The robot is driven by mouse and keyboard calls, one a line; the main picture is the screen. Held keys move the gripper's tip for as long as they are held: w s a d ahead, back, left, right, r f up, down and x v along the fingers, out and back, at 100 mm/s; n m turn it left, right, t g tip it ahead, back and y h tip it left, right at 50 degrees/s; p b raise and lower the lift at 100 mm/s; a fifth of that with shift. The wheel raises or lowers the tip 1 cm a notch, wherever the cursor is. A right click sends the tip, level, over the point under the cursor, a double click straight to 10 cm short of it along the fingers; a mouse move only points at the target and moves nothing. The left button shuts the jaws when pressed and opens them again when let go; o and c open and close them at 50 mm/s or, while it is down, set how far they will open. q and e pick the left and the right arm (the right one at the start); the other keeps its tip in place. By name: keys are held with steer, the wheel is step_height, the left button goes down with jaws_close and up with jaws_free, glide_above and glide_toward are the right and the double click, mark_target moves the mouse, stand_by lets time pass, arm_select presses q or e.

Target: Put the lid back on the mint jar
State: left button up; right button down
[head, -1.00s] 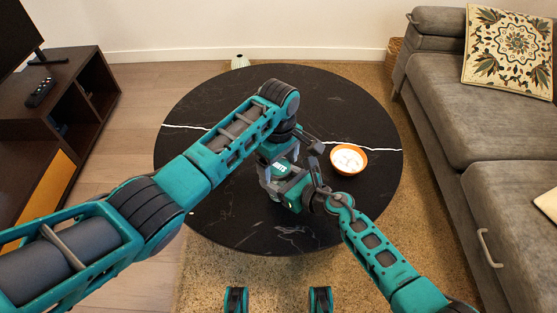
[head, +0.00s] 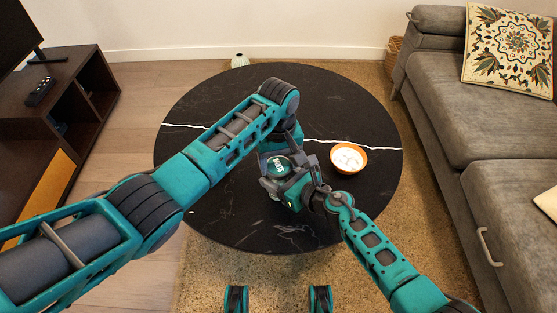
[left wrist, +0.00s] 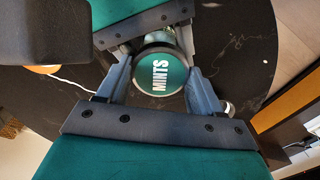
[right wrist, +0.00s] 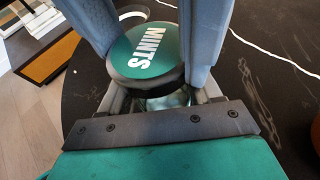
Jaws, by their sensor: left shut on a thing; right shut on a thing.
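The mint jar's lid (head: 280,163) is a round dark green disc with a dark rim and white "MINTS" lettering. My left gripper (left wrist: 158,80) is shut on the lid (left wrist: 160,78), one finger on each side. The lid is directly above the jar, and I cannot tell whether it is fully seated. The clear glass jar (right wrist: 167,101) shows only in part below the lid in the right wrist view; the rest is hidden. My right gripper (right wrist: 160,90) is shut on the jar, below the lid. Both grippers meet over the black table.
The round black table (head: 340,105) has a white vein across it. An orange bowl with white contents (head: 348,158) stands right of the grippers. A grey sofa (head: 470,120) is at the right, a dark cabinet (head: 85,95) at the left. The table's far part is clear.

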arm_select(q)
steer(key=m, duration=0.3)
steer(key=shift+m, duration=0.3)
steer(key=o, duration=1.2)
steer(key=shift+r, duration=2.3)
steer(key=shift+c, duration=0.5)
steer(key=shift+d+r+n, duration=0.1)
steer(key=shift+r+n, duration=0.6)
steer(key=shift+n, duration=0.3)
step_height(320, 180, up, 2)
steer(key=n, duration=0.3)
